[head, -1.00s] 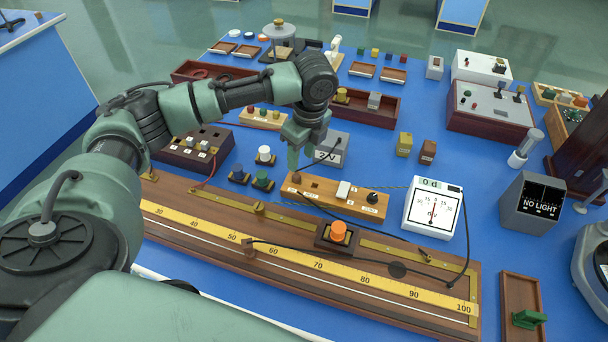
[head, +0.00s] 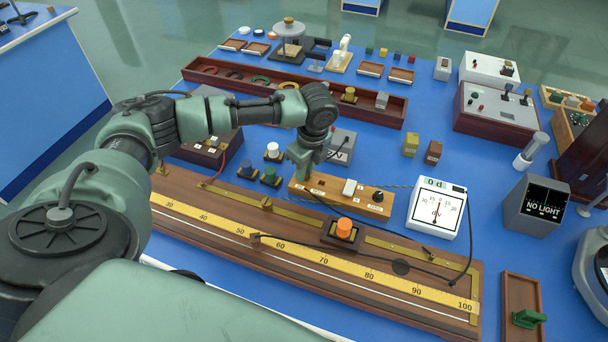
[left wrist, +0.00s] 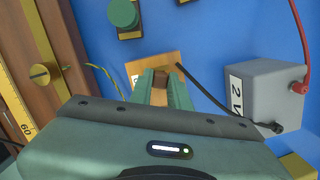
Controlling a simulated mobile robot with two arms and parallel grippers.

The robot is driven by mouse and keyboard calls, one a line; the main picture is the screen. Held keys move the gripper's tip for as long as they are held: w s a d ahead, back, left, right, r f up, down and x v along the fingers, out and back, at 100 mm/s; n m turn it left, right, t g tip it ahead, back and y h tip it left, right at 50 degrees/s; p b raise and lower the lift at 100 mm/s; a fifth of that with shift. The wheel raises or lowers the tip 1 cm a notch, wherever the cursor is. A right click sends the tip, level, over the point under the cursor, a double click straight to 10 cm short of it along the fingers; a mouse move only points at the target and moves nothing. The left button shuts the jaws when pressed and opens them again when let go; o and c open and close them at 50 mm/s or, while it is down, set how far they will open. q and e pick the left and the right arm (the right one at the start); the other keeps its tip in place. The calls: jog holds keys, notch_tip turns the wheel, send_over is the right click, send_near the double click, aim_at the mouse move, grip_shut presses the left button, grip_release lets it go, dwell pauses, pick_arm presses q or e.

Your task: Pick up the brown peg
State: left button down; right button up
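The brown peg (left wrist: 161,79) shows as a small dark brown block between the tips of my left gripper in the left wrist view. It fills the narrow gap, and both fingers appear to touch it. It is over one end of the light wooden board (left wrist: 180,62), which also shows in the head view (head: 333,191). My left gripper (head: 299,177) points down at the board's left end and hides the peg there. Whether the peg is clear of the board cannot be told. My right gripper is not in view.
A grey 2 V box (head: 342,146) stands close behind the gripper, with a black cable by the board. Knob blocks, including a green one (head: 269,176), sit to the left. The long ruler bench (head: 225,222) lies in front. A white meter (head: 437,211) stands right.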

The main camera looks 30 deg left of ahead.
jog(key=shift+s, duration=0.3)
pick_arm(q)
jog(key=shift+r, duration=0.1)
jog(key=shift+r, duration=0.25)
jog(key=shift+r+p, duration=2.1)
jog(key=shift+r, duration=9.1)
pick_arm(e)
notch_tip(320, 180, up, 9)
jog(key=p, duration=0.5)
pick_arm(q)
jog(key=shift+w+d+f+b, duration=0.2)
jog(key=shift+d+f+b, duration=0.65)
jog(key=shift+f, duration=2.6)
jog(key=shift+w+d+f+b, duration=0.2)
jog(key=shift+d+f+b, duration=0.7)
jog(key=shift+f, duration=2.6)
jog(key=shift+w+d+f+b, duration=0.2)
jog(key=shift+d+f+b, duration=0.65)
jog(key=shift+f, duration=2.6)
jog(key=shift+a+f+b, duration=0.15)
jog(key=shift+f+b, duration=0.15)
jog(key=shift+f, duration=0.65)
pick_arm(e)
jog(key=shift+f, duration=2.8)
